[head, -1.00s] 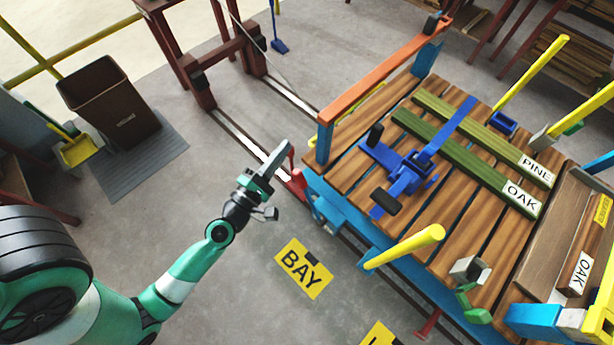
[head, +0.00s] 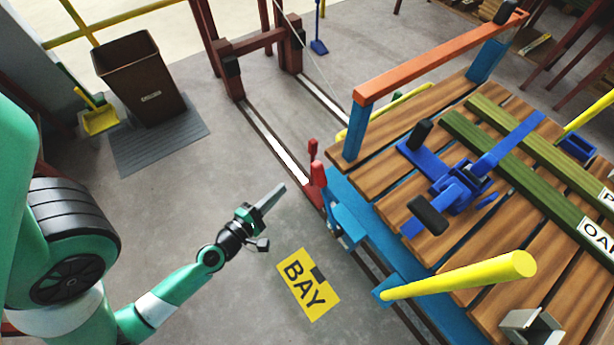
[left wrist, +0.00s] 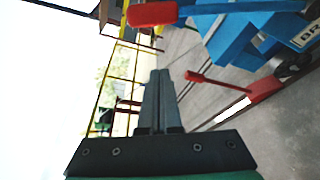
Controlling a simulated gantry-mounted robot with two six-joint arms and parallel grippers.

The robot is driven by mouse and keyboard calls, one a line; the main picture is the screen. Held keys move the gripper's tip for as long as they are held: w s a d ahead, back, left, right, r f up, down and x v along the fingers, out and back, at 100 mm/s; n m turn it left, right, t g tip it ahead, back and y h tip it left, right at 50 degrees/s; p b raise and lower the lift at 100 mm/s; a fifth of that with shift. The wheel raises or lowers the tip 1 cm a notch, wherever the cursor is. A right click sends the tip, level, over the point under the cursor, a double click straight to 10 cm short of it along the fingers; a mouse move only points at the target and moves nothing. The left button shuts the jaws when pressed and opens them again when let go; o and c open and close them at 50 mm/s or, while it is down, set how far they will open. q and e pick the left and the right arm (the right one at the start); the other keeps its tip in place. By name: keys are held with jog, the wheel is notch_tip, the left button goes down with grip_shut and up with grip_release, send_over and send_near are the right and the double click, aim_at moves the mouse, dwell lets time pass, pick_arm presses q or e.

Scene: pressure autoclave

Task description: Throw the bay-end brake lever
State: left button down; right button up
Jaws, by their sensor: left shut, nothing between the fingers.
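My left gripper (head: 273,197) is shut and empty, its fingers pointing up and right over the floor beside the cart. In the left wrist view the closed fingers (left wrist: 158,95) show in the middle. Red lever parts (head: 317,172) stand at the cart's near left corner, a short way right of the fingertips and apart from them. In the left wrist view a red handle (left wrist: 152,13) sticks out from a blue block with a partly cut-off label starting "BR". A second red lever (left wrist: 230,86) is low by the rail. My right gripper is not in view.
The slatted wooden cart deck (head: 385,165) has an orange end bar (head: 440,53), a blue clamp (head: 455,190) and a yellow post (head: 460,277). A yellow BAY sign (head: 308,284) lies on the floor. A brown bin (head: 140,78) stands at the back left.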

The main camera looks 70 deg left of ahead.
pick_arm(q)
jog(key=p+x, duration=0.2)
jog(key=x, duration=0.8)
jog(key=d+p, duration=0.1)
jog(key=d+r, duration=0.1)
jog(key=w+d+p, duration=0.1)
jog(key=shift+d+r+p, duration=0.3)
jog(key=shift+r, duration=0.1)
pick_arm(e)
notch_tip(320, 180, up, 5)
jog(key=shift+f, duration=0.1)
